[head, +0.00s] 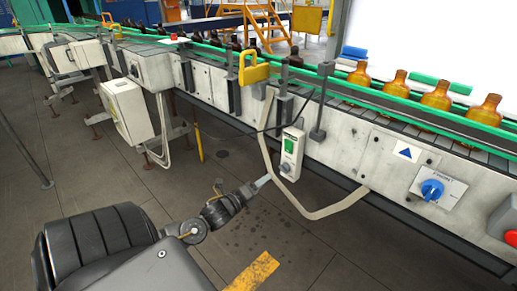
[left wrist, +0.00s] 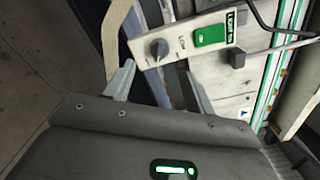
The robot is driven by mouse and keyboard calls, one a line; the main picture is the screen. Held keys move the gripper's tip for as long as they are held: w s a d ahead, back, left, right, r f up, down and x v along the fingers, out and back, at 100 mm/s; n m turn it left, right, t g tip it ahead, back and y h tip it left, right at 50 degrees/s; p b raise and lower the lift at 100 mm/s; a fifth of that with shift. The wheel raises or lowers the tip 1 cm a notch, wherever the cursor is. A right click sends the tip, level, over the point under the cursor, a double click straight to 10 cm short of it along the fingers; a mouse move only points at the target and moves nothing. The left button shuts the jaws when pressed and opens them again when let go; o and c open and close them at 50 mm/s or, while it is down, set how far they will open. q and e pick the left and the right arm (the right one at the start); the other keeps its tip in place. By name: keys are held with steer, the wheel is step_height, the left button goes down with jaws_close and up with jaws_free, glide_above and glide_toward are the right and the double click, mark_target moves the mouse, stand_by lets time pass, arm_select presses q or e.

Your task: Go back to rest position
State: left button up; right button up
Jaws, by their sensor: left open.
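My left gripper (head: 262,182) is at the end of the dark arm from the lower left in the head view. It is in front of and below the conveyor, a little left of the control box (head: 291,152) with a green part. In the left wrist view the two grey fingers of my left gripper (left wrist: 160,72) are spread apart, with nothing seen held between them. Beyond the fingers is the control box (left wrist: 188,43) with its dark knob and green switch; whether they touch it I cannot tell. My right gripper is not in view.
A conveyor (head: 385,155) with green rails runs along the back, carrying amber bottles (head: 436,95). A beige bent bar (head: 335,205) hangs around the control box. A blue rotary switch (head: 432,189) is on the right panel. The floor (head: 110,170) at left is largely open.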

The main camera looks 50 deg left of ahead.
arm_select(q)
steer(key=shift+s, duration=0.6)
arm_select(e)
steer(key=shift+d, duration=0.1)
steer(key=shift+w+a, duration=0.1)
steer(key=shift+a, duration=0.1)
